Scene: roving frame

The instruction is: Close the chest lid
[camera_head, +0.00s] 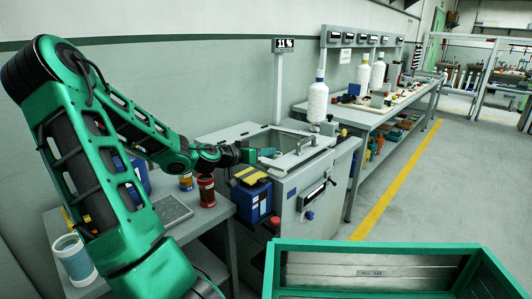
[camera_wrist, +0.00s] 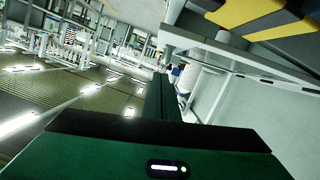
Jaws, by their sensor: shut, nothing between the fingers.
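The chest (camera_head: 305,188) is a grey box with a front panel, standing between two benches. Its top shows a dark opening (camera_head: 284,136) and a pale bar handle (camera_head: 306,143) along the right side. A flat grey panel (camera_head: 228,134) covers the left part of the top; I cannot tell for sure whether it is the lid. My gripper (camera_head: 268,153) is shut and empty, at the near side of the chest top, left of the handle. I cannot tell whether it touches the chest. In the wrist view my green gripper (camera_wrist: 160,98) points away from the camera.
A blue box with a yellow top (camera_head: 250,191) stands close below my wrist. A red-brown jar (camera_head: 206,190) stands left of it. A green crate (camera_head: 385,249) is in front. Floor right of the yellow line is clear.

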